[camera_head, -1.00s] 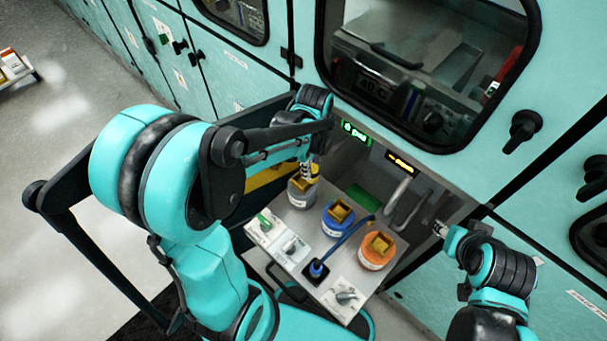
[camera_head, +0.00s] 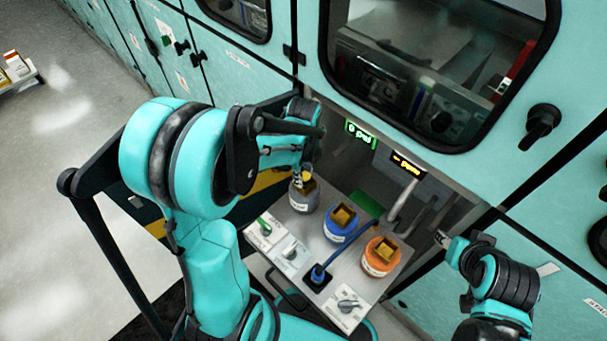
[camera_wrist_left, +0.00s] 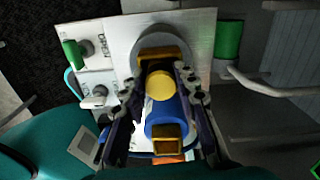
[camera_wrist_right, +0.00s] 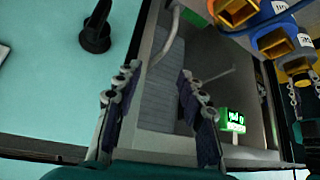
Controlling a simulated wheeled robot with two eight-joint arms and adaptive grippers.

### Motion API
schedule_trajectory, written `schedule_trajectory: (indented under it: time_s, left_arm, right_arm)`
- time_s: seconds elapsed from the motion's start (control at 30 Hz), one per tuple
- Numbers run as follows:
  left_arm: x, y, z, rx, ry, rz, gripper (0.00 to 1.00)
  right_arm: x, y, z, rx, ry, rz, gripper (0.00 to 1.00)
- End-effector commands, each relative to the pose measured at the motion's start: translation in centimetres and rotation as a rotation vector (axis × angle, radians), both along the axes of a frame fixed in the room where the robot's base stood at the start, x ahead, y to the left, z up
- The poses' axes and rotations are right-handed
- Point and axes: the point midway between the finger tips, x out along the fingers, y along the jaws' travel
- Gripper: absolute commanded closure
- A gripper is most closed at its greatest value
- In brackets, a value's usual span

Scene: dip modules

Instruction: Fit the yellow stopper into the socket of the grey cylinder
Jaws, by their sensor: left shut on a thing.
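My left gripper (camera_head: 305,176) is shut on the yellow stopper (camera_wrist_left: 160,86), whose round end shows between the fingers (camera_wrist_left: 159,80) in the left wrist view. The gripper is at the top of the grey cylinder (camera_head: 303,199), at the far left corner of the panel. In the left wrist view the grey cylinder (camera_wrist_left: 158,40) shows beyond the stopper, with a yellow-brown socket partly hidden. I cannot tell whether the stopper touches or enters the socket. My right gripper (camera_head: 443,238) is right of the panel. Its fingers (camera_wrist_right: 158,70) are apart and empty.
A blue cylinder (camera_head: 339,226) and an orange cylinder (camera_head: 380,258), each with a square yellow socket, stand on the grey panel (camera_head: 308,228). A blue cable (camera_head: 343,247), switches (camera_head: 290,254) and a curved metal handle (camera_head: 402,194) are close by. Cabinet doors rise behind.

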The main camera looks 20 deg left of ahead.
Motion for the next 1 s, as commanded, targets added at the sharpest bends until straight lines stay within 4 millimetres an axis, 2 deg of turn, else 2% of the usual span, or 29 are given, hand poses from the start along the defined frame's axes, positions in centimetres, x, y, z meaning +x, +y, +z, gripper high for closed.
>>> schedule_trajectory:
  time_s: [0.37,0.4,0.43,0.47,1.0]
  left_arm:
    - [-0.17,-0.12,-1.27,-0.003,0.003,0.0,1.0]
    - [-0.17,-0.14,-1.28,-0.004,0.003,0.0,0.6]
    - [-0.18,-0.15,-1.3,-0.004,0.003,-0.001,0.53]
    - [-0.18,-0.16,-1.3,-0.003,0.004,-0.001,0.5]
    - [-0.03,-0.04,-0.86,-0.001,-0.001,0.0,0.5]
  right_arm:
    - [0.0,0.0,-0.97,0.0,0.0,0.0,0.6]
    - [-0.01,0.0,-0.99,0.0,0.0,0.0,0.6]
    - [0.0,0.0,-1.0,0.0,0.0,0.0,0.6]
    - [0.0,0.0,-1.01,0.0,0.0,0.0,0.6]
    - [-0.01,0.0,-0.69,0.0,0.0,0.0,0.6]
